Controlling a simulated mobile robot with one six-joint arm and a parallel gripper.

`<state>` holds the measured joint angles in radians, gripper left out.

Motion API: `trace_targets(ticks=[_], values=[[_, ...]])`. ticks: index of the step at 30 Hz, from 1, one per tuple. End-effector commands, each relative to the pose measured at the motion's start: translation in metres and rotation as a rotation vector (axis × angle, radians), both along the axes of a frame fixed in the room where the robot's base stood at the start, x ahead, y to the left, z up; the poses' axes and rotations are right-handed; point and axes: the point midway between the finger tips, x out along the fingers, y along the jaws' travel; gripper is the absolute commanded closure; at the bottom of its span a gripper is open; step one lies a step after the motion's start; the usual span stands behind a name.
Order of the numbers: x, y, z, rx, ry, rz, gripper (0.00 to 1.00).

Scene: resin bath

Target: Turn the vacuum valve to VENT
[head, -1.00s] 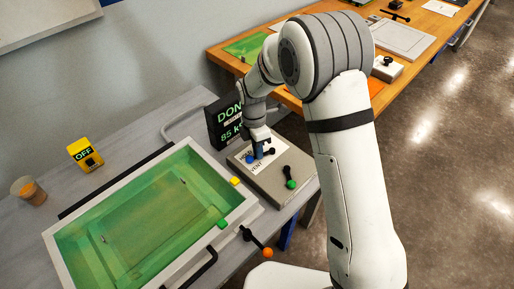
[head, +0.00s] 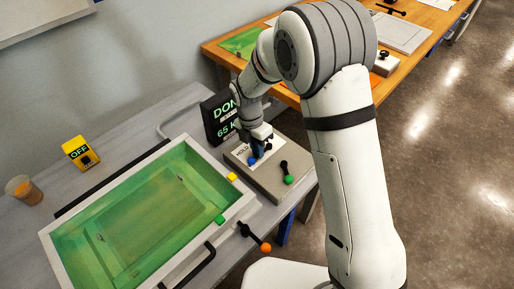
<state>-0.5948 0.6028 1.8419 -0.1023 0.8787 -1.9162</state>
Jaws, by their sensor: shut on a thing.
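The vacuum valve sits on a grey box (head: 268,184) on the bench, right of the green bath. The blue end of its handle (head: 252,161) shows just below my gripper (head: 259,150), which is shut on the handle from above. A white label (head: 241,154) beside it reads HOLD. The VENT lettering is not readable now, and the gripper covers part of the label. A black display (head: 221,121) behind the box reads DON and 65 k, its right side cut off by my arm.

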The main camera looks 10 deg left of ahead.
Motion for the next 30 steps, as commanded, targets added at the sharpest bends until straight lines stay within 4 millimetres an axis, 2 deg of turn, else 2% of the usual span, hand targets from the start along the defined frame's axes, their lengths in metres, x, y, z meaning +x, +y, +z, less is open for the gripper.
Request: trace_targets(ticks=[4,5,12,19,22,30], values=[[0.000,0.000,0.000,-0.001,0.000,0.002,1.00],[0.000,0.000,0.000,-0.001,0.000,0.002,0.87],[0.000,0.000,0.000,-0.001,0.000,0.001,0.68],[0.000,0.000,0.001,-0.001,0.001,0.000,0.67],[0.001,0.001,0.007,0.000,-0.001,0.000,0.67],[0.006,0.009,0.051,0.002,-0.003,0.001,0.67]])
